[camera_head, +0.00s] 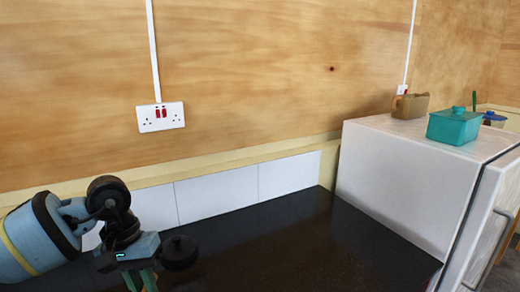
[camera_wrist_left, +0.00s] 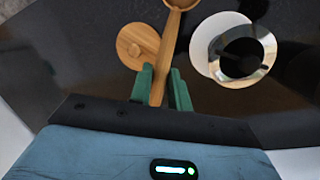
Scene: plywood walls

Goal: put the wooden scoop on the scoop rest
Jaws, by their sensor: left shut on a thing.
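In the left wrist view my left gripper (camera_wrist_left: 161,72) is shut on the handle of the wooden scoop (camera_wrist_left: 160,90), and the scoop points away toward the top edge, where its bowl is partly cut off. A pale round disc (camera_wrist_left: 203,48) lies right of the scoop; I cannot tell whether it is the scoop rest. A round wooden piece with a knob (camera_wrist_left: 135,40) is left of the handle. In the head view my left gripper (camera_head: 141,279) is low at the left, its fingertips cut off and the scoop not visible. My right gripper is not in view.
A round clear-rimmed vessel with a dark middle (camera_wrist_left: 243,58) overlaps the pale disc. The dark worktop (camera_head: 290,245) is bare toward the right. A white cabinet (camera_head: 400,185) bounds it, bearing a teal lidded box (camera_head: 454,128) and a brown container (camera_head: 410,106).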

